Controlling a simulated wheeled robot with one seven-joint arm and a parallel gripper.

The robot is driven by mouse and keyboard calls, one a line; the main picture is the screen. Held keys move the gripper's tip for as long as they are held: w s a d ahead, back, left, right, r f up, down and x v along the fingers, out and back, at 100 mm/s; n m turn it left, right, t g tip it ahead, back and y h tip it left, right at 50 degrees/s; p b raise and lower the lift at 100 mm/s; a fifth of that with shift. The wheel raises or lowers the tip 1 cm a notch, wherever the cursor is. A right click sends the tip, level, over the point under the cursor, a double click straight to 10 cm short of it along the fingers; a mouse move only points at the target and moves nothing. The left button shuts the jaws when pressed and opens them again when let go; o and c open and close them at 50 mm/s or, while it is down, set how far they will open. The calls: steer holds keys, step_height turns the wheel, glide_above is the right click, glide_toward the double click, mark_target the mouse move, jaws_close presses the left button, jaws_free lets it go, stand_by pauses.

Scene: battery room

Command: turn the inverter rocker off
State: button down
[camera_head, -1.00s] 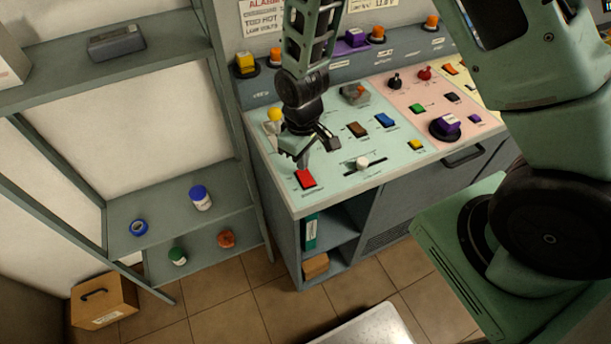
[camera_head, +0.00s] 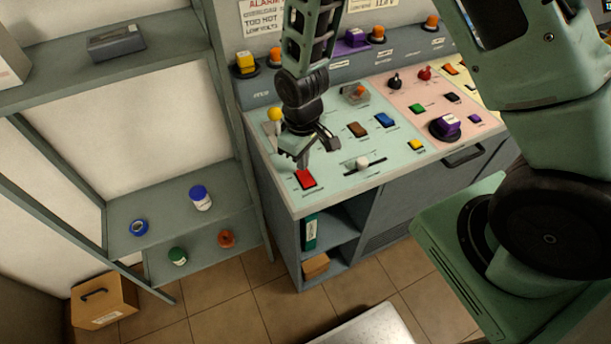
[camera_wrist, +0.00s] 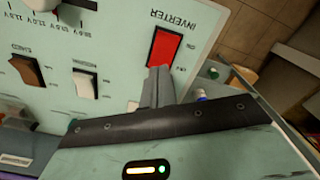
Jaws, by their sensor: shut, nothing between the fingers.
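The inverter rocker is a red switch (camera_head: 306,179) at the front left of the pale green panel (camera_head: 340,172). In the wrist view the red rocker (camera_wrist: 165,47) sits beside the printed word INVERTER. My gripper (camera_head: 303,168) is over the panel just behind the rocker, pointing down. In the wrist view its shut fingertips (camera_wrist: 158,72) are at the near end of the rocker. I cannot tell whether they touch it. Nothing shows between the fingers.
A white slider knob (camera_head: 363,163) stands right of the rocker. Brown (camera_head: 358,130) and blue (camera_head: 385,120) rockers lie farther back. A yellow knob (camera_head: 275,114) is behind my gripper at the panel's left edge. Shelves (camera_head: 160,205) with small jars stand to the left.

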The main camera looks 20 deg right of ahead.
mark_target(302, 173)
steer(key=shift+f+b, duration=0.7)
steer(key=shift+f, duration=0.25)
stand_by(0.6)
steer(key=shift+r, duration=0.1)
steer(key=shift+r+p, duration=2.8)
steer(key=shift+r, duration=0.7)
steer(key=shift+f, duration=0.1)
steer(key=s+a+r+y+b, duration=0.1)
steer(key=s+a+r+b, duration=0.3)
steer(key=s+a+r, duration=0.3)
steer(key=s+r+n+b, duration=0.1)
steer(key=s+r+b, duration=0.2)
steer(key=s, duration=1)
step_height(302, 173, up, 3)
steer(key=shift+d+n+b, duration=0.3)
steer(key=shift+d+n, duration=0.05)
steer(key=shift+n, duration=0.05)
